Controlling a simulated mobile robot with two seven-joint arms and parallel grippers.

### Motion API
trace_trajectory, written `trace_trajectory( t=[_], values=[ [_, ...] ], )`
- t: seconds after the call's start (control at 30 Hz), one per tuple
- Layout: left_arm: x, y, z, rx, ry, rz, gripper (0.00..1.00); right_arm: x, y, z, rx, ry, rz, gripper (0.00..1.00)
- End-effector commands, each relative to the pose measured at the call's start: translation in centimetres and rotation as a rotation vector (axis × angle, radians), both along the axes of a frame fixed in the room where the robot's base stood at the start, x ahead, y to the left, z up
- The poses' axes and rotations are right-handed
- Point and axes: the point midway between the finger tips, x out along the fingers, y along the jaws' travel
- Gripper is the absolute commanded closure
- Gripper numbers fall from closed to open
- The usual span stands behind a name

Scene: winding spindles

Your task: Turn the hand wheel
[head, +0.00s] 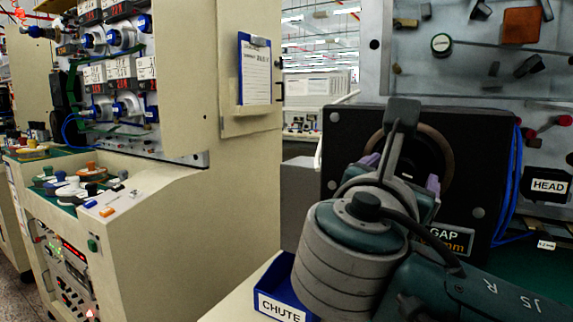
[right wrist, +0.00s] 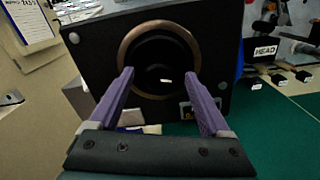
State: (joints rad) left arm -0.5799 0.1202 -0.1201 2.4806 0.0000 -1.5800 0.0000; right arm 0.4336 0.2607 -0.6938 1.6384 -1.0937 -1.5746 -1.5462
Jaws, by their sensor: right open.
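A black housing (head: 480,142) stands at the right in the head view. A bronze-brown ring (head: 440,146) with a dark round centre is on its front face; it looks like the hand wheel, though my wrist hides much of it. The ring shows more fully in the right wrist view (right wrist: 124,46). My right gripper (right wrist: 160,76) is open and empty, its purple fingers spread in front of the ring. The fingertips overlap the ring's lower left and lower right edges; I cannot tell whether they touch it. My left gripper is not in view.
A GAP display (head: 449,240) is low on the housing, partly hidden by my arm. A blue CHUTE tray (head: 262,304) is below left of my wrist. A HEAD label (head: 549,186) and blue cables (head: 511,185) are at the right. A cream cabinet (head: 200,200) stands at the left.

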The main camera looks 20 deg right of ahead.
Motion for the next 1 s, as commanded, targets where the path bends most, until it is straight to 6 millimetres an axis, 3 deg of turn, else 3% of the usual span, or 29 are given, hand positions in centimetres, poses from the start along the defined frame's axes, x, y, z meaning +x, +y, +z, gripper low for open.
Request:
trace_trajectory(
  t=[0.2,0.47,1.0],
  values=[
    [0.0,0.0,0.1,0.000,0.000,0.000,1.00,1.3,-1.5,0.0,0.001,0.000,0.001,0.19],
    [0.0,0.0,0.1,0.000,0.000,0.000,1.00,1.4,-1.6,-0.1,0.002,0.000,0.001,0.19],
    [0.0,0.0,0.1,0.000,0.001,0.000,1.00,1.3,-1.5,-0.1,0.002,0.000,0.001,0.78]
  ],
)
